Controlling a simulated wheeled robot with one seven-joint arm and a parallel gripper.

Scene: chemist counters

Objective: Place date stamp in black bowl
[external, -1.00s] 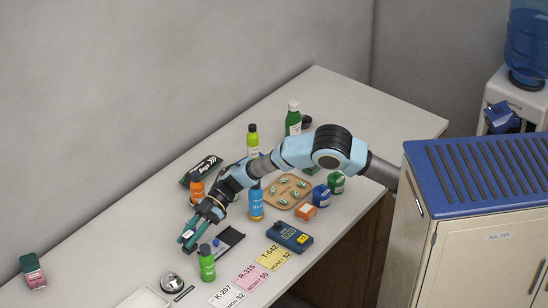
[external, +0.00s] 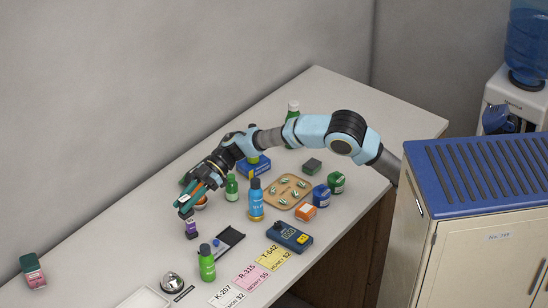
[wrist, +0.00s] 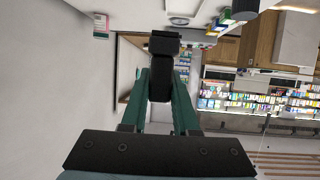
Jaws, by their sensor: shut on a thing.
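My gripper (external: 189,203) is over the counter's middle left, its green fingers shut on a dark stamp-like object. In the wrist view the held thing (wrist: 162,70) is black, with a wider block at its far end, between the green fingers. In the external view a small dark purple piece with a white marking (external: 191,230) shows just below the fingertips; I take it for the lower part of the date stamp, and cannot tell whether it touches the counter. I cannot make out a black bowl now; my arm covers part of the back of the counter.
A blue bottle (external: 256,203), small green bottle (external: 231,188) and lime-green bottle (external: 207,264) stand nearby. A black tray (external: 238,238) lies right of the gripper. A wooden tray (external: 270,202) and blue device (external: 290,236) lie further right. The left rear counter is mostly clear.

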